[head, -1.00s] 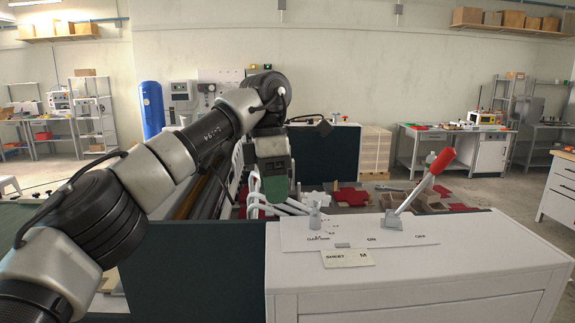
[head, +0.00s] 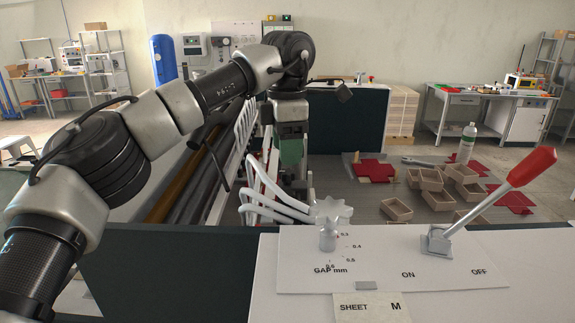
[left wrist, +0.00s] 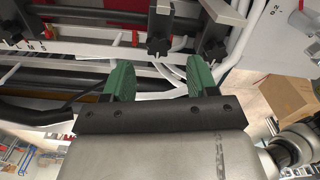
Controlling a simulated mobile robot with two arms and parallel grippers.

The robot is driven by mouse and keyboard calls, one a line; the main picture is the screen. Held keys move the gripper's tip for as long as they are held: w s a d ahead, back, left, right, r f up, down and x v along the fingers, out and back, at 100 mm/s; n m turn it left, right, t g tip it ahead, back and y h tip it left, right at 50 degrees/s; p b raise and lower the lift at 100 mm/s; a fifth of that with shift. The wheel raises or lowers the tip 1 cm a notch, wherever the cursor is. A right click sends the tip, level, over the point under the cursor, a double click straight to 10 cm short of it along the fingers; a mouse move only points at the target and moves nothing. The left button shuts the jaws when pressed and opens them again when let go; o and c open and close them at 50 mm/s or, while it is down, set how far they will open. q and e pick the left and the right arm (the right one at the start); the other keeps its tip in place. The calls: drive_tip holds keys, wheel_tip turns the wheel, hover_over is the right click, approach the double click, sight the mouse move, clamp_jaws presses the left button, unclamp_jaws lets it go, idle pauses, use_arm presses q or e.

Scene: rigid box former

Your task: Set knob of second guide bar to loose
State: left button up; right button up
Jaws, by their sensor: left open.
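My left gripper (head: 291,152) hangs down over the machine behind the white cabinet in the head view. In the left wrist view its two green fingers (left wrist: 157,78) are apart with nothing between them. Beyond the fingers, black clamp blocks (left wrist: 160,30) sit along a dark rail, another at the upper left (left wrist: 74,22) and one at the right (left wrist: 214,42). White bars (left wrist: 150,70) pass under and between the fingers. I cannot tell which block or bar belongs to the second guide bar, nor how its knob is set. My right gripper is not in view.
A white control panel (head: 300,285) stands in front, with a grey star knob (head: 329,220) marked GAP mm and a red-handled lever (head: 528,168). Small open boxes (head: 435,198) and red sheets (head: 376,170) lie behind it. A white bottle (head: 467,140) stands there too.

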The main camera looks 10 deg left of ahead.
sight(287, 172)
use_arm(q)
drive_tip(key=f, duration=0.4)
drive_tip(key=shift+w+p, duration=0.2)
drive_tip(key=shift+p, duration=0.1)
drive_tip(key=shift+s+f, duration=0.1)
drive_tip(key=shift+f, duration=0.2)
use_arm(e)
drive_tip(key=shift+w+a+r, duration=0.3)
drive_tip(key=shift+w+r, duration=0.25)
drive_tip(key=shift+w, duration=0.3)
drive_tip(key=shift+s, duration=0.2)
use_arm(q)
drive_tip(key=c, duration=0.9)
drive_tip(key=shift+c, duration=0.2)
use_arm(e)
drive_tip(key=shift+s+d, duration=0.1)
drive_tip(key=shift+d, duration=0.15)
